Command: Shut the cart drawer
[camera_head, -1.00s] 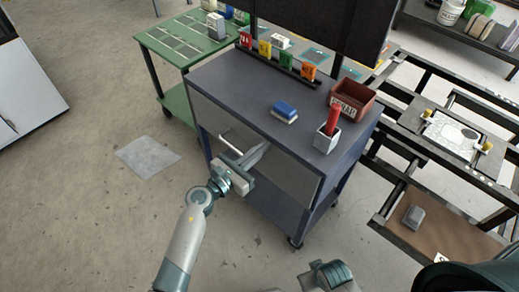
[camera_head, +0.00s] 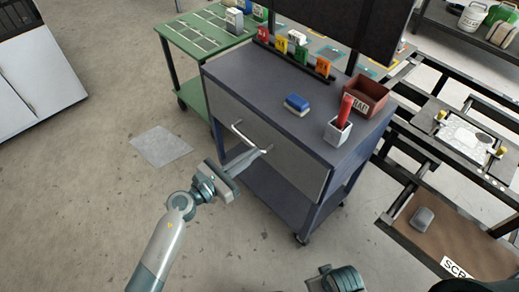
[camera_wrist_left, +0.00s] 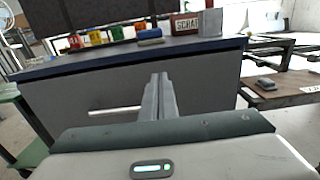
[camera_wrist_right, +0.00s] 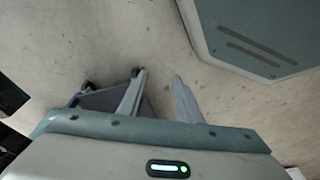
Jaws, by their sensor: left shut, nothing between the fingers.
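The cart (camera_head: 262,67) has a dark blue-grey top, and its drawer (camera_head: 290,165) has a grey front with a pale bar handle (camera_head: 241,135). The drawer front looks about level with the edge of the top, and no drawer interior shows. The handle also shows in the left wrist view (camera_wrist_left: 115,110), left of the fingers. My left gripper (camera_head: 266,150) is shut and empty in front of the drawer face, right of the handle. I cannot tell whether its tips touch the front. My right gripper (camera_wrist_right: 158,82) is open and empty over the floor.
On the cart top are a blue block (camera_head: 297,104), a white cup with a red item (camera_head: 338,130) and a red-brown scrap bin (camera_head: 368,93). A green table (camera_head: 195,35) stands behind left, and dark framed racks (camera_head: 405,145) stand right.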

